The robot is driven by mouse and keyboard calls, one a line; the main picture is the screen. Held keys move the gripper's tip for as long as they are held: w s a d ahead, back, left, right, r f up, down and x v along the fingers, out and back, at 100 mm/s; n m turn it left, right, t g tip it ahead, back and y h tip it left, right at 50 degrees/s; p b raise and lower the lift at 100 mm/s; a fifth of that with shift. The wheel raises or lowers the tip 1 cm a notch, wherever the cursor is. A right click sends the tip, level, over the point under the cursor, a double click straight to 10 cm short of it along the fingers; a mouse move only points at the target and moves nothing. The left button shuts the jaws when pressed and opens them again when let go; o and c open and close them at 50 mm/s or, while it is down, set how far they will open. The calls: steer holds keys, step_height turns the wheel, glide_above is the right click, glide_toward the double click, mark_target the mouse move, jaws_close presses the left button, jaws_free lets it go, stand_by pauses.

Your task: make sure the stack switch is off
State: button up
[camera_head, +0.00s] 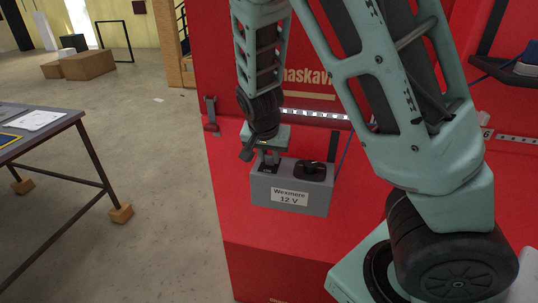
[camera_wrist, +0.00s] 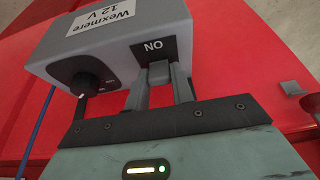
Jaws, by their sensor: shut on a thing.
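A grey box labelled "Wexmere 12 V" (camera_head: 262,190) sits on the red surface; it also shows in the wrist view (camera_wrist: 120,45). On its top left is a switch with a dark plate, whose lettering reads "NO" in the wrist view, where the box label is upside down, so it reads as "ON". My gripper (camera_head: 268,163) points down at this switch. In the wrist view its fingers (camera_wrist: 160,78) are shut on a small grey piece, apparently the switch lever, mostly hidden between them. No label saying "stack" is visible.
A black rotary knob (camera_head: 313,169) sits on the same box, right of the switch, close to my gripper; it also shows in the wrist view (camera_wrist: 85,84). A red panel stands behind with a blue cable. A grey table (camera_head: 50,135) stands at left; the floor between is clear.

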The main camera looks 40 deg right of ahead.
steer(key=shift+d+f, duration=0.1)
steer(key=shift+w+d+g+y+b, duration=0.15)
steer(key=shift+d+g+y+b, duration=0.05)
steer(key=shift+g+y+b, duration=0.25)
steer(key=shift+w+d+g+y+b, duration=0.1)
steer(key=shift+g+y+b, duration=0.35)
steer(key=shift+g+y, duration=0.15)
steer(key=o, duration=1)
steer(key=shift+r, duration=0.2)
steer(key=r, duration=0.5)
steer(key=s+a+r, duration=0.1)
steer(key=r, duration=1.1)
steer(key=shift+s+a+r+b, duration=0.1)
steer(key=shift+s+a+b, duration=0.05)
steer(key=shift+a+b, duration=0.25)
